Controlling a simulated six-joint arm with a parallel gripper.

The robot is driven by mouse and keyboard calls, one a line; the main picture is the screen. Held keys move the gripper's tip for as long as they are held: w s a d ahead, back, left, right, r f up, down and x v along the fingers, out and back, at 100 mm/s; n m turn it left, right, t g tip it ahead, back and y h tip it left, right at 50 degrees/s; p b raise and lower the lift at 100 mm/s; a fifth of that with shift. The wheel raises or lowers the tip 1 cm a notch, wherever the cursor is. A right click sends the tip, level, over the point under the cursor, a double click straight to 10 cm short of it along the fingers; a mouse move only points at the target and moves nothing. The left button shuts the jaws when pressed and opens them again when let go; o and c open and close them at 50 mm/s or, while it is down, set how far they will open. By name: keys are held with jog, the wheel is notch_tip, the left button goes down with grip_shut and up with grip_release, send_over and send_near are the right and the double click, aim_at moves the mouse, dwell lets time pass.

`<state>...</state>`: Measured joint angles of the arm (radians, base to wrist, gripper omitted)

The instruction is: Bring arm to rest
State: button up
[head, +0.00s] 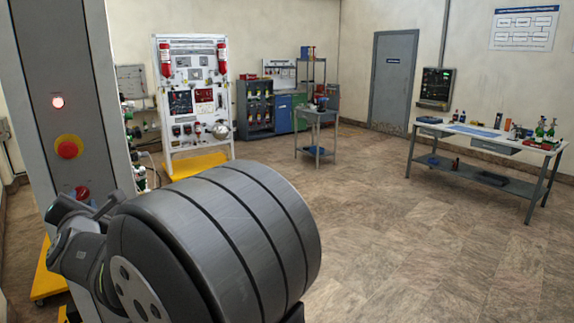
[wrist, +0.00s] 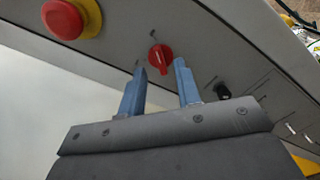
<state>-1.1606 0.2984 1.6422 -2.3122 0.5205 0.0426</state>
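My gripper (wrist: 160,68) shows in the wrist view with its two blue fingers apart and nothing held between them. A red rotary knob (wrist: 160,58) on a grey panel (wrist: 110,45) lies just beyond the fingertips, between them in the picture. I cannot tell whether the tips reach around it. In the head view my arm's big grey rounded link fills the lower left, and its wrist end is close to the grey cabinet (head: 95,75). The red knob also shows there (head: 82,193). The fingers are not clear in the head view.
A red stop button on yellow (wrist: 68,18) and a black knob (wrist: 222,91) flank the red knob. A white equipment board (head: 190,130), small cart (head: 318,115) and workbench (head: 490,138) stand farther off. Open floor lies right.

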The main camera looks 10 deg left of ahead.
aim_at(82, 195)
jog(key=shift+x, duration=1.4)
jog(key=v, duration=1.8)
jog(key=x, duration=1.8)
jog(key=shift+w+a, duration=0.1)
jog(key=shift+n, duration=0.9)
jog(key=n, duration=0.5)
jog(key=shift+v, duration=1.75)
jog(key=shift+o, duration=0.2)
